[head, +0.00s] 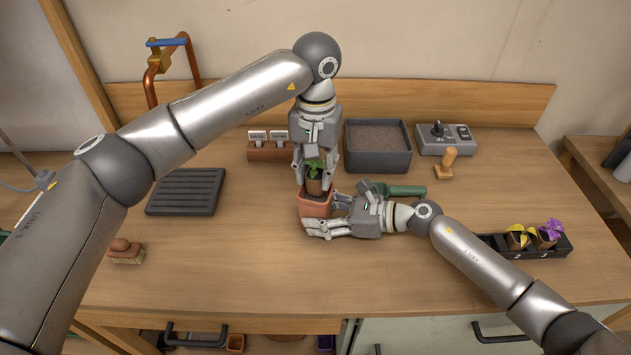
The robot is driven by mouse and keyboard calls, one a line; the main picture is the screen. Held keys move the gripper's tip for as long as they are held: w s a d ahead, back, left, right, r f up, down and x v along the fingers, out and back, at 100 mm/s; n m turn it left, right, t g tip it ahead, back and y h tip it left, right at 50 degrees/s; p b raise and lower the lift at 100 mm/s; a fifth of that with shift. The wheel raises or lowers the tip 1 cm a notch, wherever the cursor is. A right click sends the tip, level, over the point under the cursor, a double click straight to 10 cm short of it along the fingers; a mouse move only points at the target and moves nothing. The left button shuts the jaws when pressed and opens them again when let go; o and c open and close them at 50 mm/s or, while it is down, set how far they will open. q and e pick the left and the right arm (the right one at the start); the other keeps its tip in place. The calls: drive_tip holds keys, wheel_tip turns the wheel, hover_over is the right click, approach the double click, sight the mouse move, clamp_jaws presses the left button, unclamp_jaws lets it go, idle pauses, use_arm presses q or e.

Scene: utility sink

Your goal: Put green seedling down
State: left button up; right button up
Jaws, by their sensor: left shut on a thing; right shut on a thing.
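The green seedling (322,165) has small leaves above a brown root plug (314,187). My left gripper (314,180) points straight down and is shut on the seedling. The plug's lower end is at the mouth of a terracotta pot (315,207); whether it touches the soil or the pot's inside cannot be told. The pot stands upright on the wooden bench, near its middle. My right gripper (320,215) comes in from the right, low over the bench, and is shut on the pot. Its fingers partly hide the pot's lower side.
A dark tray (495,239) with yellow and purple flower seedlings lies right. Behind are a soil bin (377,158), a control box (448,147), a wooden stamp (445,163) and a label holder (264,152). A green-handled tool (405,190) lies behind my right gripper. A black ribbed mat (186,191) and brush (126,254) lie left.

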sight(316, 188)
use_arm(q)
wheel_tip(316, 188, down, 3)
drive_tip(key=shift+f, duration=0.2)
drive_tip(key=shift+s, duration=0.1)
drive_tip(key=shift+f, duration=0.1)
drive_tip(key=shift+s+a+f, duration=0.15)
drive_tip(key=shift+f, duration=0.55)
use_arm(e)
drive_tip(key=shift+s+a+r, duration=0.2)
drive_tip(key=shift+s, duration=0.15)
use_arm(q)
drive_tip(key=o, duration=1)
drive_tip(key=shift+f, duration=0.1)
use_arm(e)
drive_tip(key=shift+w+f, duration=0.1)
drive_tip(key=shift+f, duration=0.05)
use_arm(q)
drive_tip(key=shift+d, duration=0.2)
use_arm(e)
drive_tip(key=shift+f, duration=0.1)
